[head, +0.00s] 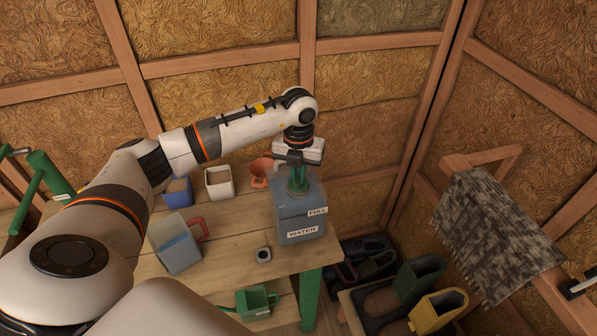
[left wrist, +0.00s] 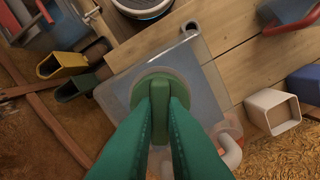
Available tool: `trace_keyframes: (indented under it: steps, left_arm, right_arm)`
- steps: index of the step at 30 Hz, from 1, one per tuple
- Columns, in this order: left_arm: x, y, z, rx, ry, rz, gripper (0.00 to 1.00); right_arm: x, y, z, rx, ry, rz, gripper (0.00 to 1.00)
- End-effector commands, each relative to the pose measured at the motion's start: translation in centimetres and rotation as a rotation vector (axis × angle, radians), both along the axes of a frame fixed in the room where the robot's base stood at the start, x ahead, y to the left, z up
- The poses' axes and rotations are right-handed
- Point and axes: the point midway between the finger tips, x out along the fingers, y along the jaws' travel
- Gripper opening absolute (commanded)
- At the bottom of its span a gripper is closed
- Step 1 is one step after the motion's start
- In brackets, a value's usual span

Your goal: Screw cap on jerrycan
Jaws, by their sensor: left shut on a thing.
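The jerrycan (head: 302,220) is blue-grey with labels reading "WATER" and "FULL". It stands upright near the right end of the wooden table, and its top (left wrist: 120,95) fills the middle of the left wrist view. My left gripper (head: 298,186) points straight down over the jerrycan's top. In the left wrist view its green fingers (left wrist: 160,100) are shut on the raised grip of the round green cap (left wrist: 158,85). The cap sits over the jerrycan's opening; the thread is hidden, so I cannot tell how tight it is. My right gripper is not in view.
Green and yellow scoops (head: 437,310) lie at lower right. Insulated walls close the back.

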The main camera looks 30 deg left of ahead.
Motion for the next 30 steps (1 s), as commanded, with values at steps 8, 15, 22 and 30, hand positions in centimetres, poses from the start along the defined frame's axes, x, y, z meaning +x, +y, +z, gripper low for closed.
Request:
trace_keyframes:
  steps: [8, 15, 22, 30]
  left_arm:
    - [0.0, 0.0, -0.1, 0.0, 0.0, 0.0, 0.36]
    - [0.0, 0.0, 0.2, -0.001, -0.001, 0.0, 0.36]
    - [0.1, 0.0, 3.3, -0.001, -0.007, 0.0, 0.36]
    - [0.1, 0.0, 9.0, 0.001, -0.005, 0.0, 0.36]
  right_arm:
    - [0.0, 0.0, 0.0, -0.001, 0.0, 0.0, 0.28]
    - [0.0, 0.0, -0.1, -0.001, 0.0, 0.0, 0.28]
    - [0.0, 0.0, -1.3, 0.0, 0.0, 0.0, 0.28]
    - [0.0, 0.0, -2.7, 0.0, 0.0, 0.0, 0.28]
